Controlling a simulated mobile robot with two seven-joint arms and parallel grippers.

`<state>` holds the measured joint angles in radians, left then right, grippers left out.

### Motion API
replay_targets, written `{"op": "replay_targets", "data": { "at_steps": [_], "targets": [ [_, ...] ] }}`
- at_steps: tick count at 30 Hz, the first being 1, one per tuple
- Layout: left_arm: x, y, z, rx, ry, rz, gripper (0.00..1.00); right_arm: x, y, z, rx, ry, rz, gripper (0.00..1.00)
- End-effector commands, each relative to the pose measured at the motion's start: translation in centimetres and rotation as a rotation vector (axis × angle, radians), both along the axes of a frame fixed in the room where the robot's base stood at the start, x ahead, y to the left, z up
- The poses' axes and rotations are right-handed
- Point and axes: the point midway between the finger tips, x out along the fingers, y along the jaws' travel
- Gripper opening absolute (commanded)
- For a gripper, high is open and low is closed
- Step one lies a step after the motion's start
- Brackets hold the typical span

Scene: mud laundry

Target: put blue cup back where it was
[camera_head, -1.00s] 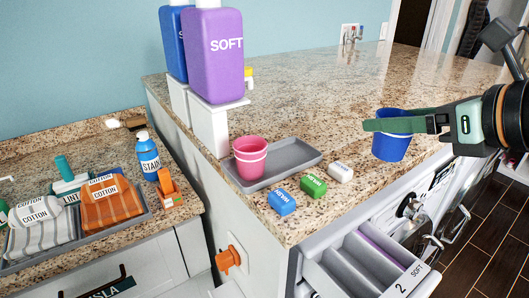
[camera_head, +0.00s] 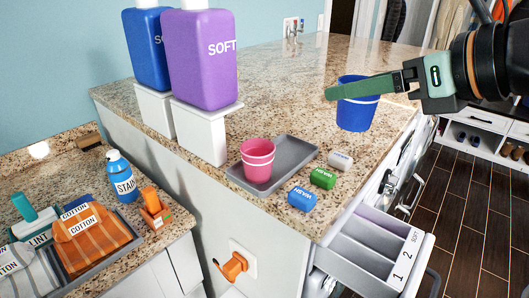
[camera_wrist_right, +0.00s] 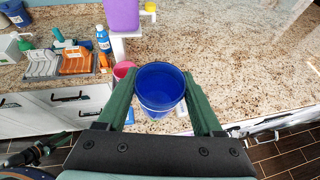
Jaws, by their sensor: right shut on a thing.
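The blue cup (camera_head: 355,112) is upright over the granite counter, near its right edge. My right gripper (camera_head: 347,90) is shut on it, with one finger on each side just below the rim. In the right wrist view the blue cup (camera_wrist_right: 159,88) sits between the two green fingers, its open top facing the camera and looking empty. I cannot clearly tell whether its base is off the counter. A grey tray (camera_head: 292,158) lies in front of it to the left, with stacked pink cups (camera_head: 257,162) at its left end.
Blue (camera_head: 302,200), green (camera_head: 322,179) and white (camera_head: 341,160) small blocks lie along the counter's front edge. A purple SOFT bottle (camera_head: 203,75) on a white stand is at left. An open drawer (camera_head: 375,243) juts out below. The counter behind the cup is clear.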

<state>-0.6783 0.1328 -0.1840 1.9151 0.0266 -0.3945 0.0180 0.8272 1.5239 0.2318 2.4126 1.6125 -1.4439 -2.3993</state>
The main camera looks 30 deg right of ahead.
Motion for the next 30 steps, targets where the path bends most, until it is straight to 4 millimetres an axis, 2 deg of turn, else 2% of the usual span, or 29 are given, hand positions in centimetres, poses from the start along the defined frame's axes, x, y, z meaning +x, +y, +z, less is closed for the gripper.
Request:
{"op": "replay_targets", "data": {
  "at_steps": [5,8,11,20,21,24,30],
  "targets": [
    [0.0,0.0,0.1,0.001,0.000,0.001,0.50,-0.6,-0.2,0.4,0.000,0.000,-0.013,0.07],
    [0.0,0.0,0.3,0.000,0.001,0.001,0.50,-0.1,-0.2,0.2,0.002,0.003,-0.016,0.07],
    [-0.1,0.0,0.8,0.000,0.001,0.001,0.50,1.6,-0.2,-0.6,0.001,0.008,-0.015,0.07],
    [-0.1,0.0,3.9,-0.001,0.002,0.001,0.50,8.5,0.1,-3.3,0.007,0.005,-0.011,0.07],
    [-0.1,0.0,3.2,-0.001,0.000,0.001,0.50,9.2,0.0,-4.9,0.007,0.006,-0.012,0.07],
    [-0.1,0.0,2.9,-0.001,0.000,0.001,0.50,10.7,0.0,-6.8,0.006,0.006,-0.013,0.07],
    [-0.1,0.0,2.6,-0.001,0.003,0.001,0.50,12.3,-0.1,-8.5,0.003,0.001,-0.015,0.07]
  ]
}}
